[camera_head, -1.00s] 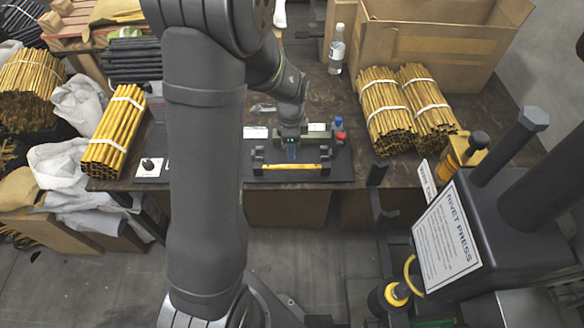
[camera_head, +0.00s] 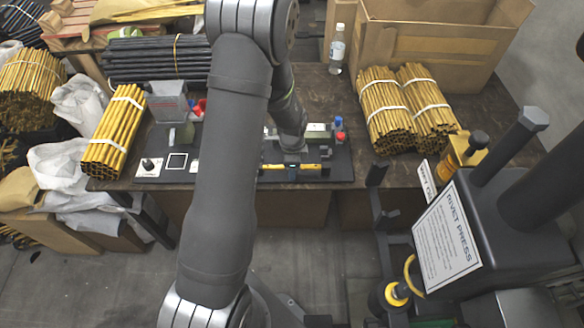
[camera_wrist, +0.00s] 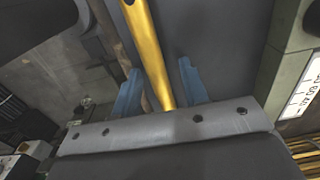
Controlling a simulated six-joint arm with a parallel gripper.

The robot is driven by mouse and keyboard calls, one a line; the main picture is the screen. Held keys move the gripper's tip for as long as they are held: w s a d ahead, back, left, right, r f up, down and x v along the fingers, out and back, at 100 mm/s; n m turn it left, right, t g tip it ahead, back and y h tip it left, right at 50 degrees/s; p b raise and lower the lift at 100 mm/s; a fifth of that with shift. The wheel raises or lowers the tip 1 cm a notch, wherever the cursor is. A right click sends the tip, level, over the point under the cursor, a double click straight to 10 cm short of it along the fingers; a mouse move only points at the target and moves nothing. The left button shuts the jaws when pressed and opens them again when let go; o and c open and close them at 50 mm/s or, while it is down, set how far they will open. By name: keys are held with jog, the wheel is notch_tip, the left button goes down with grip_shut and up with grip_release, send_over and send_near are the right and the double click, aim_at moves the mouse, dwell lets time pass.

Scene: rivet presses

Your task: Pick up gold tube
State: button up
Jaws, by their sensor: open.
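A single gold tube (camera_head: 273,167) lies in a dark holder at the front of the black fixture plate on the bench. In the wrist view the gold tube (camera_wrist: 147,45) runs from the top edge down toward the gripper body. My gripper (camera_head: 292,172) is down at the tube, about midway along the fixture. In the wrist view my gripper (camera_wrist: 158,92) has its blue fingers apart, one on each side of the tube. The tube's near end is hidden behind the gripper's grey body. I cannot tell if a finger touches it.
Bundles of gold tubes lie on the bench at left (camera_head: 113,135) and right (camera_head: 390,115). A cardboard box (camera_head: 440,45) and a bottle (camera_head: 337,50) stand behind. The rivet press (camera_head: 450,235) takes up the right foreground.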

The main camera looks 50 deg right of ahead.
jog(key=shift+f, duration=0.1)
grip_shut()
dwell(0.3)
jog(key=shift+r, duration=0.7)
jog(key=r, duration=0.1)
jog(key=s+r, duration=0.1)
jog(key=r, duration=0.1)
jog(key=shift+s+r, duration=0.15)
jog(key=shift+r, duration=0.1)
jog(key=s+r, duration=0.6)
jog(key=s, duration=0.4)
jog(key=w+d+r, duration=0.3)
jog(key=w, duration=0.5)
jog(key=w+d+r, duration=0.2)
jog(key=w+r, duration=0.2)
jog(key=w, duration=0.4)
jog(key=f, duration=1.7)
jog(key=shift+w+f, duration=0.2)
jog(key=shift+f, duration=0.1)
